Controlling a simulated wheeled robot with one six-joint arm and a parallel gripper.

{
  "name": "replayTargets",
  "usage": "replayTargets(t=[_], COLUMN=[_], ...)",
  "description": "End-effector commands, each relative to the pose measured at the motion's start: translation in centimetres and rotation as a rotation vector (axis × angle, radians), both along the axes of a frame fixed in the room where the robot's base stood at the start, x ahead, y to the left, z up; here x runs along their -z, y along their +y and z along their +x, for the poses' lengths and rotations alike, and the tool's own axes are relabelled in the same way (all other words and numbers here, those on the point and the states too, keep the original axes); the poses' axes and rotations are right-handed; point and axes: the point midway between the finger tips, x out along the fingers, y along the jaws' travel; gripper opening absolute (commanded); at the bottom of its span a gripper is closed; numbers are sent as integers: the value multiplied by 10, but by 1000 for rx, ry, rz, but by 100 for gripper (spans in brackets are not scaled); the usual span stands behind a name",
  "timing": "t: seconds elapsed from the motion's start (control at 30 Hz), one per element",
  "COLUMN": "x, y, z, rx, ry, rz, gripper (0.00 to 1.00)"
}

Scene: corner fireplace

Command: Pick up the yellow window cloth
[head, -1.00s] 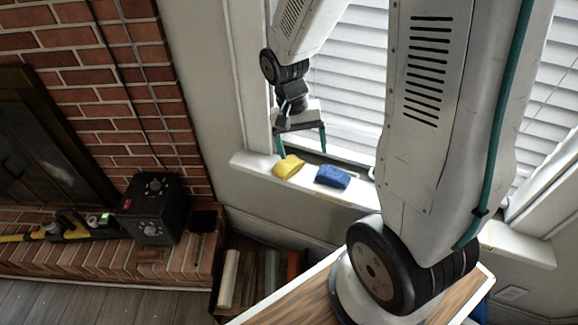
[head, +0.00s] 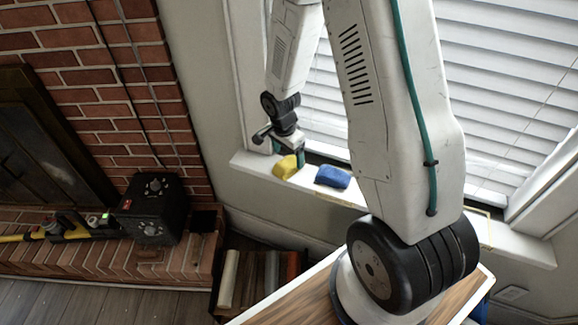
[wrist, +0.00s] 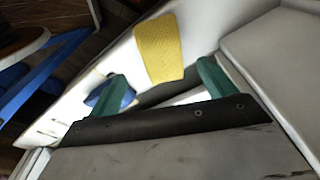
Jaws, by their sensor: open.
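The yellow window cloth (head: 286,168) lies folded on the white windowsill, left of a blue cloth (head: 332,176). My gripper (head: 288,155) is just above the yellow cloth in the head view, its fingers partly in front of the cloth. In the wrist view the yellow cloth (wrist: 159,49) lies beyond the open green fingertips (wrist: 163,80), in line with the gap between them. Nothing is held. The blue cloth (wrist: 112,95) shows partly behind the left finger in the wrist view.
The windowsill (head: 250,163) is narrow, with window blinds (head: 510,95) close behind it. A black box (head: 153,210) stands on the brick hearth to the left. Books (head: 272,275) stand low below the sill.

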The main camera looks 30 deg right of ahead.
Motion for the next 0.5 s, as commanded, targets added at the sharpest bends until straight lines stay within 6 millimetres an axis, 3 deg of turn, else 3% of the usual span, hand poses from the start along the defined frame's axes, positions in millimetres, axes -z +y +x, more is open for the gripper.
replayTargets(t=[0.2, 0.5], x=[33, 40], y=[-4, -5], z=[4, 5], rx=[-2, -2], ry=[3, 1], rz=[0, 0], gripper=[83, 83])
